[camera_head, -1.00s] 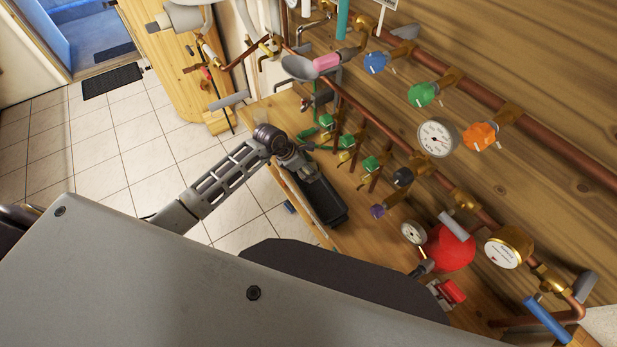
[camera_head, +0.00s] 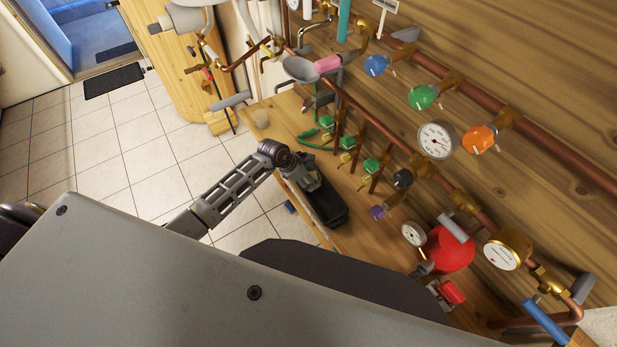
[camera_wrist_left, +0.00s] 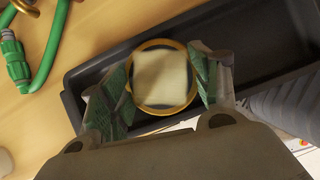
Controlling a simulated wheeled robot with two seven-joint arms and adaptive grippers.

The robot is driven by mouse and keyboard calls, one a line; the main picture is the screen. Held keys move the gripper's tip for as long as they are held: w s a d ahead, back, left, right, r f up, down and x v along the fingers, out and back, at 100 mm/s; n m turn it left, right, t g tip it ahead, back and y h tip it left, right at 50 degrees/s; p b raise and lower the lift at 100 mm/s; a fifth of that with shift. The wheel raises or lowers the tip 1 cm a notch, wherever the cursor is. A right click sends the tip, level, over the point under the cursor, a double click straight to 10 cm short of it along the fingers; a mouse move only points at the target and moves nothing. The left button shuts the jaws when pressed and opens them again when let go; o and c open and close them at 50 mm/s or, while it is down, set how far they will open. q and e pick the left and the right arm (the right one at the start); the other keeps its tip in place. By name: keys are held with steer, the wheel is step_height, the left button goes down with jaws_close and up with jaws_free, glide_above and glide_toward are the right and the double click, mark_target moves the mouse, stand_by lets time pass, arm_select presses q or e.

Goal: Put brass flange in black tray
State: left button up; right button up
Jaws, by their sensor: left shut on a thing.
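The brass flange, a round ring with a golden rim (camera_wrist_left: 160,44), sits between the green-padded fingers of my left gripper (camera_wrist_left: 165,85) in the left wrist view. The gripper is shut on it. The black tray (camera_wrist_left: 95,70) lies behind and below the flange in that view. In the head view, my left gripper (camera_head: 308,183) is over the upper end of the black tray (camera_head: 333,218), and the flange is too small to make out. Whether the flange touches the tray floor cannot be told. My right gripper is not in view.
A green hose (camera_wrist_left: 45,55) lies on the wooden bench left of the tray. Copper pipes with several coloured valves and gauges (camera_head: 437,140) line the wooden wall to the right.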

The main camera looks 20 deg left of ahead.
arm_select(q)
steer(key=shift+f, duration=0.2)
steer(key=shift+f, duration=0.15)
steer(key=o, duration=1.2)
steer(key=shift+o, duration=0.2)
steer(key=v, duration=1.2)
steer(key=shift+b, duration=0.4)
